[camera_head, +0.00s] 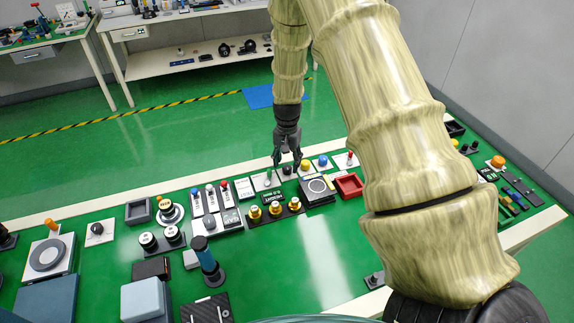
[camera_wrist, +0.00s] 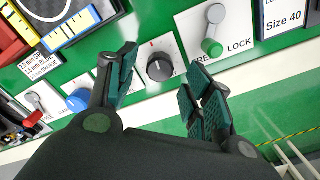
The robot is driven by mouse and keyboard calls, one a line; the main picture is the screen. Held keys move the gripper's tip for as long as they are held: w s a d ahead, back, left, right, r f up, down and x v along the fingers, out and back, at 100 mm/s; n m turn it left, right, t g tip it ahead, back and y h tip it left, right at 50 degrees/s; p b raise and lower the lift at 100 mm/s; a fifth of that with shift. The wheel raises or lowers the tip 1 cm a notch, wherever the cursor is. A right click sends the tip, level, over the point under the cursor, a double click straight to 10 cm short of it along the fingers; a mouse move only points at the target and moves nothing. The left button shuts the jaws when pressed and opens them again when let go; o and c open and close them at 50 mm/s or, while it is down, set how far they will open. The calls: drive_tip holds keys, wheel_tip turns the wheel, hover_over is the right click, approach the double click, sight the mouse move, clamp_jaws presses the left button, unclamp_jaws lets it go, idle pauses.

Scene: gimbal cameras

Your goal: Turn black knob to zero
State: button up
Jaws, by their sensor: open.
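The black knob (camera_wrist: 160,67) sits on a small white plate with a red mark above the knob. In the wrist view it appears between and slightly beyond the two fingers of my gripper (camera_wrist: 158,80). My gripper is open, with a gap to the knob on both sides, and holds nothing. In the head view my gripper (camera_head: 287,163) points down at the far row of the panel and largely covers the knob area. I cannot make out the knob's exact setting or its height gap to the fingertips.
A green-handled lever (camera_wrist: 211,46) on a white LOCK plate stands right of the knob. A blue knob (camera_wrist: 78,101) and a red-handled switch (camera_wrist: 33,118) are left. In the head view, brass fittings (camera_head: 275,209) and a red tray (camera_head: 348,186) lie close by.

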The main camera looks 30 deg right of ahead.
sight(287, 170)
drive_tip(key=shift+f, duration=1.4)
drive_tip(key=c, duration=1)
drive_tip(key=shift+n, duration=0.8)
